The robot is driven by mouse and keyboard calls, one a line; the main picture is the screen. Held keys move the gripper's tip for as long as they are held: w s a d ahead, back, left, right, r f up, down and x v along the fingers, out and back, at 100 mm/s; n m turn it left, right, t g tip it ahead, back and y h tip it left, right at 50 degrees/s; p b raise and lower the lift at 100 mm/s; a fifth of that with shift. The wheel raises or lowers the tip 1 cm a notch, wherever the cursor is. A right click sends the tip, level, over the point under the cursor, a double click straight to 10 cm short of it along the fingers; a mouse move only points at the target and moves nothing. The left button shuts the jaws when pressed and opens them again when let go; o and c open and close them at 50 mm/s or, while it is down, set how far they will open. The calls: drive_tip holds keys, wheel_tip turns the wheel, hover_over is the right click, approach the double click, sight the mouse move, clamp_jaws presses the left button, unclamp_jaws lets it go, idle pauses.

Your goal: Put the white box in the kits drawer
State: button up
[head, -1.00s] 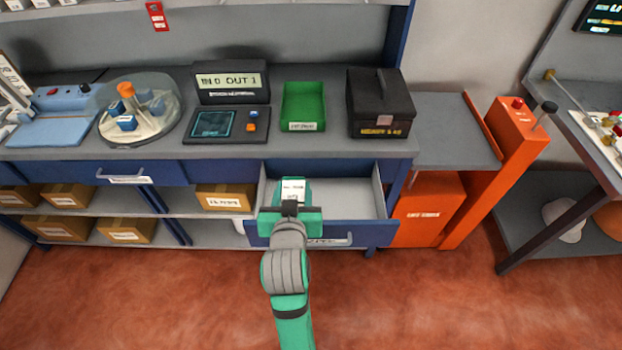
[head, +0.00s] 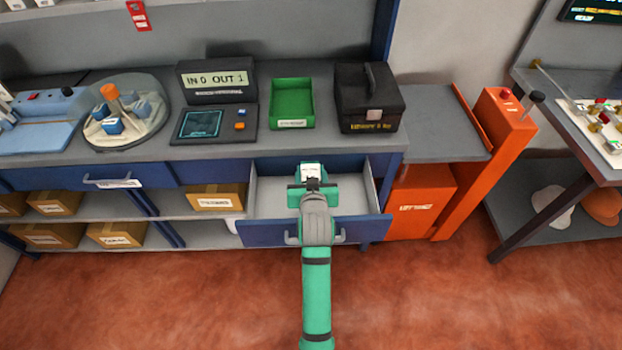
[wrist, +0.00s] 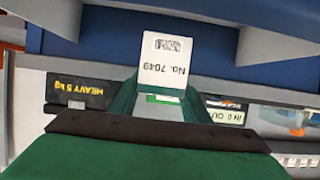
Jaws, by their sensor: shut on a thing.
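The white box (head: 313,171) is in my gripper (head: 312,183), over the open drawer (head: 271,197) below the workbench. In the wrist view the white box (wrist: 165,62) shows a printed code and "No. 7049", and it sits between the green fingers of my gripper (wrist: 160,92). My gripper is shut on it. The drawer's grey inside looks empty around the gripper. My arm hides the middle of the drawer front and its label. I cannot tell how far the box is above the drawer floor.
A green tray (head: 293,104), a black case (head: 368,98) and a display unit (head: 215,82) stand on the bench above. A closed blue drawer (head: 90,177) is at the left. Cardboard boxes (head: 215,197) fill the lower shelves. An orange stand (head: 458,190) is at the right.

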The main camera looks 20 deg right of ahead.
drive_tip(key=shift+w+d+f, duration=0.15)
drive_tip(key=shift+d+f, duration=0.05)
drive_tip(key=f, duration=0.3)
drive_tip(key=shift+w+d, duration=0.15)
drive_tip(key=shift+w, duration=0.15)
drive_tip(key=shift+s+d+f, duration=0.2)
drive_tip(key=shift+f, duration=0.05)
drive_tip(key=shift+a, duration=0.35)
drive_tip(key=shift+d+f, duration=0.15)
drive_tip(key=shift+f, duration=0.4)
drive_tip(key=o, duration=1.3)
